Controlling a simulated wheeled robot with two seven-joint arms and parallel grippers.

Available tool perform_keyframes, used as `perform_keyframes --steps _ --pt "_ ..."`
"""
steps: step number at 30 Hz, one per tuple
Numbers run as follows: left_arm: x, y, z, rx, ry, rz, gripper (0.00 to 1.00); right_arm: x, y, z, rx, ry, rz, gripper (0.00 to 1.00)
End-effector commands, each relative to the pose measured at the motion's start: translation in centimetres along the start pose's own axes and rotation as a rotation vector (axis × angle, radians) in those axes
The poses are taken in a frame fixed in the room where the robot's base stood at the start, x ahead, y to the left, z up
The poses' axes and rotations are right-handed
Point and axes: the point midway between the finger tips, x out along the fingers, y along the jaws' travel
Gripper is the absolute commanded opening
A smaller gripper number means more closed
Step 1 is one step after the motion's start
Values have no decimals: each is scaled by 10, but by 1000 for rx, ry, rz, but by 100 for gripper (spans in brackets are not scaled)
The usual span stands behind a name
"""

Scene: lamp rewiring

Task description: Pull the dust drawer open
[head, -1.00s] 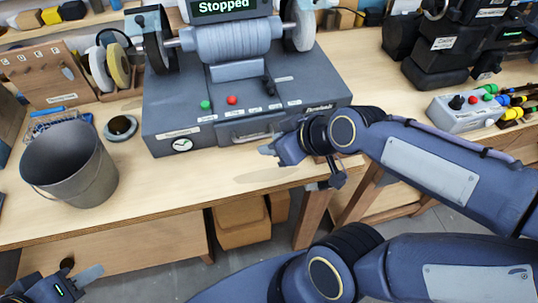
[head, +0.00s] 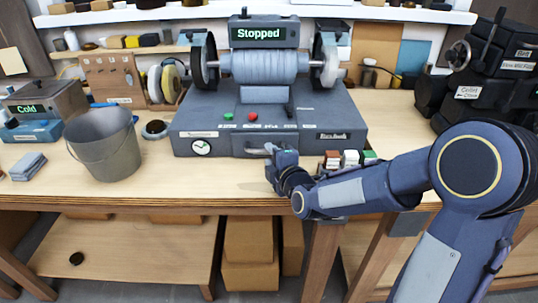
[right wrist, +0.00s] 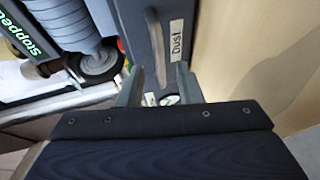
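The dust drawer (head: 240,141) is in the lower front of the grey-blue grinder (head: 190,125), and its front looks flush with the housing. In the right wrist view a "Dust" label (right wrist: 176,40) and a bar handle (right wrist: 155,35) show on the drawer front. My right gripper (head: 270,149) is at the drawer front in the head view, by the handle's right end. In the right wrist view its two fingers (right wrist: 161,78) are apart, with the handle ahead between their lines. I cannot tell whether they touch it. My left gripper is out of view.
A metal bucket (head: 103,150) and a small round dish (head: 155,129) stand left of the grinder. Small coloured blocks (head: 350,158) lie right of my gripper. The bench (head: 215,180) in front of the drawer is clear. The grinder's display (head: 262,33) reads "Stopped".

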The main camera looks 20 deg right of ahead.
Motion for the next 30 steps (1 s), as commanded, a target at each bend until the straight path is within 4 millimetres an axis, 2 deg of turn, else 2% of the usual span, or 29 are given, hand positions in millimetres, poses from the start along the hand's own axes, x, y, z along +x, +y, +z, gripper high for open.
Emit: perform_keyframes --steps 3,6,15,23,30 --pt "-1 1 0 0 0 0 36 16 0 0 0 0 -1 32" --pt "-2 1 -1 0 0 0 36 23 0 0 1 1 -1 32" --pt "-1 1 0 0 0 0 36 26 0 0 1 1 -1 32" --pt "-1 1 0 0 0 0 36 26 0 0 2 1 -1 0" --pt "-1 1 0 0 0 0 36 25 0 0 2 1 -1 0"
